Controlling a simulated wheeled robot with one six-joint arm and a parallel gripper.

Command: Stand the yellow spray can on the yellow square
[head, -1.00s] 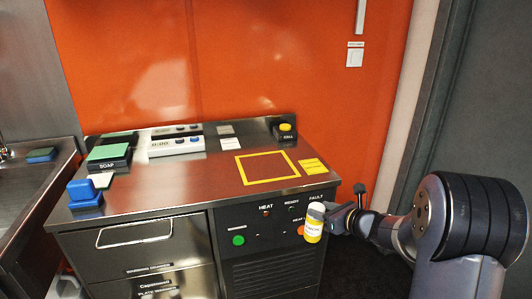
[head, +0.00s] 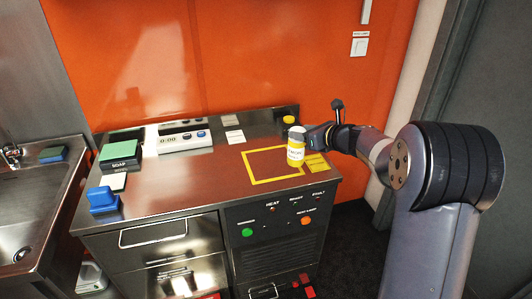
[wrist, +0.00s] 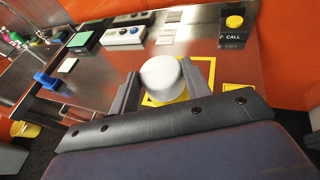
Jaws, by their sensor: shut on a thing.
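The yellow spray can (head: 296,153) with its pale cap is upright in my gripper (head: 304,136), which is shut on it. In the head view the can shows in front of the right part of the yellow square (head: 248,167), an outline on the steel counter. I cannot tell whether its base touches the counter. In the wrist view the pale cap (wrist: 162,78) sits between my gripper's fingers (wrist: 160,92), and part of the yellow square (wrist: 209,72) shows behind it. The can's body is mostly hidden there.
A yellow call button (head: 288,120) stands at the back right. A white timer box (head: 184,141), soap block (head: 120,151) and blue block (head: 102,198) stand to the left. The counter's middle (head: 190,185) is clear.

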